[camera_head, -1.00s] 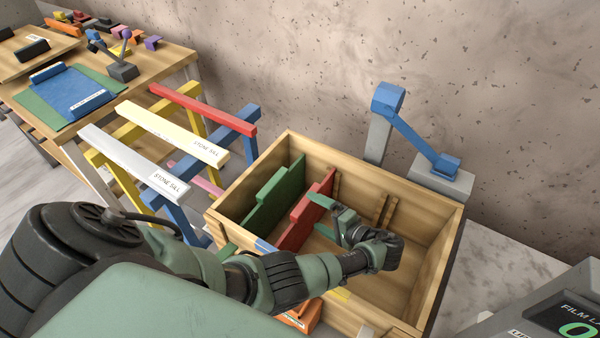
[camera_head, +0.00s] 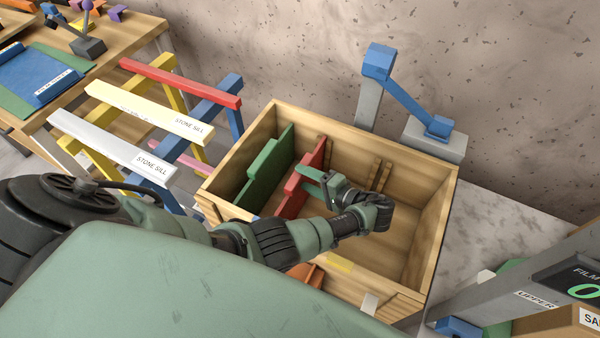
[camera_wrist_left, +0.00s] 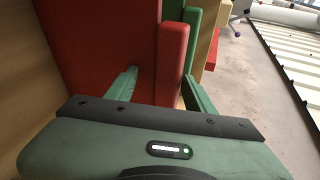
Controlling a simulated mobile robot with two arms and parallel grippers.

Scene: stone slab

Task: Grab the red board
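The red board (camera_head: 291,206) stands upright in the wooden crate, just right of the green board (camera_head: 264,175). In the left wrist view, its large face (camera_wrist_left: 95,45) fills the upper left, and a raised red strip (camera_wrist_left: 172,55) runs along it. My left gripper (camera_head: 312,180) reaches into the crate at the red board's right side. In the left wrist view, the fingers of this gripper (camera_wrist_left: 163,88) are apart, one on each side of the red strip. A gap shows between the strip and the left finger. My right gripper is not in view.
The wooden crate (camera_head: 235,145) has slatted dividers and free room on its right. A blue-and-grey lamp-like stand (camera_head: 405,100) is behind it. Trestles with red, yellow and white bars (camera_head: 150,112) stand to the left. A film-labelled machine (camera_head: 575,275) is at lower right.

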